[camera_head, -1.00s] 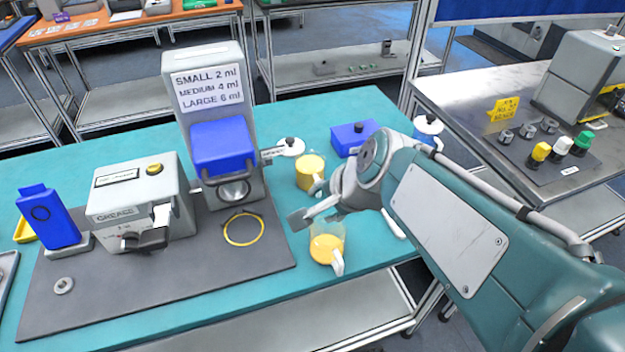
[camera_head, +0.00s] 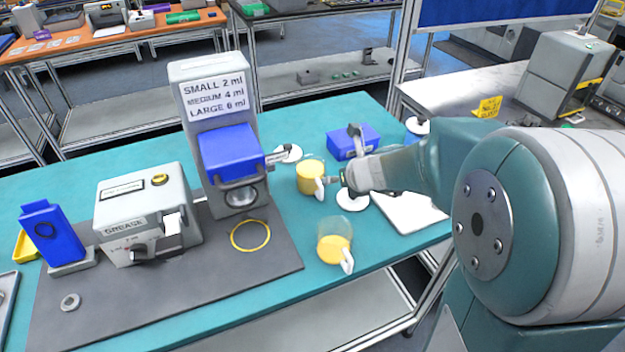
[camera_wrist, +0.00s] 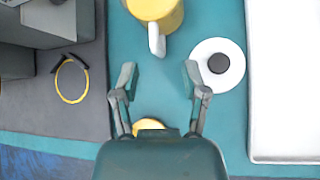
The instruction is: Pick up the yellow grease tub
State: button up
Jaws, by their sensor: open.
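Two tubs with yellow contents and white handles stand on the teal table; I cannot tell which is the grease tub meant. The rear yellow tub (camera_head: 310,176) shows at the top of the wrist view (camera_wrist: 155,10), its handle pointing toward my gripper. The front yellow tub (camera_head: 333,246) looks clear above its yellow fill; a yellow patch (camera_wrist: 148,124) in the wrist view is mostly hidden by my gripper. My gripper (camera_wrist: 160,74) is open and empty, its fingers apart just short of the rear tub's handle. In the head view, it (camera_head: 337,180) is right of that tub.
A white lid with a black knob (camera_wrist: 218,63) lies right of my gripper, beside a white tray (camera_wrist: 288,90). A blue box (camera_head: 352,142) stands behind. The dispenser (camera_head: 229,165) and grease machine (camera_head: 148,215) stand left on a dark mat.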

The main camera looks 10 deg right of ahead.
aim_at(320, 182)
jog(key=x, duration=0.3)
jog(key=a+x, duration=0.1)
jog(key=x, duration=0.2)
jog(key=shift+a+r, duration=0.1)
jog(key=shift+w+f, duration=0.25)
jog(key=shift+f, duration=0.05)
jog(key=shift+d, duration=0.25)
jog(key=shift+c, duration=1.3)
grip_shut()
jog(key=shift+a, duration=0.15)
